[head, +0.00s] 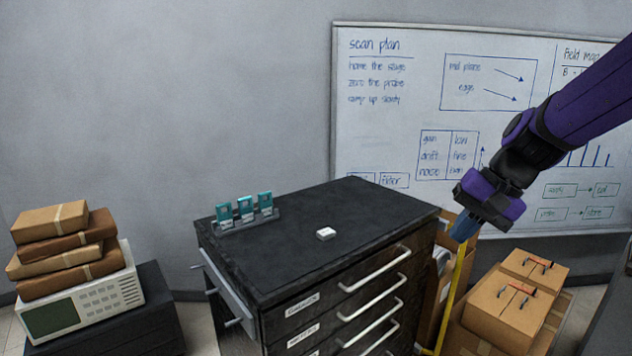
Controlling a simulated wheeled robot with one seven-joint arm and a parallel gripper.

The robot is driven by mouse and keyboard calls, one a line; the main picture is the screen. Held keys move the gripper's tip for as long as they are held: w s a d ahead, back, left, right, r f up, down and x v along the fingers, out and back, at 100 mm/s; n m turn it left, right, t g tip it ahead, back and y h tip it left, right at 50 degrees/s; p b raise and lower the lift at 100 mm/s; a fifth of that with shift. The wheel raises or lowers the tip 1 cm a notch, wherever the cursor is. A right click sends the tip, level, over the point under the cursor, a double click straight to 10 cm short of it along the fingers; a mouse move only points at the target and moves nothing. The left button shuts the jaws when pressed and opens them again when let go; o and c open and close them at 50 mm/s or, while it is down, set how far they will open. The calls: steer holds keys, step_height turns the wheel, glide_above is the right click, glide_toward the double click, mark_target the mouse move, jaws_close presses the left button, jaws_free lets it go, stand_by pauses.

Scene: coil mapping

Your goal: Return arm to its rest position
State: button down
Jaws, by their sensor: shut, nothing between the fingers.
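My gripper (466,228) hangs at the end of my purple and black arm, which reaches in from the upper right. Its blue fingers are shut with nothing between them and point down. It is in the air just right of the black drawer cabinet (375,197), in front of the whiteboard's lower part. It appears apart from the cabinet top.
On the cabinet stand teal-and-grey devices (245,208) in a rack and a small white block (326,233). Cardboard boxes (500,300) and a yellow post (456,290) are at right. Parcels (65,246) lie on an instrument (85,305) at left. A whiteboard (390,130) hangs behind.

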steer(key=s+d+r+n+t+h, duration=0.2)
steer(key=s+d+r, duration=0.1)
steer(key=s, duration=0.6)
steer(key=s+d+r+n+t+h, duration=0.1)
steer(key=s+d+r+n+h, duration=0.1)
steer(key=s, duration=0.7)
steer(key=shift+d+r+n+t+h, duration=0.35)
steer(key=shift+r+h, duration=0.25)
steer(key=shift+r, duration=0.2)
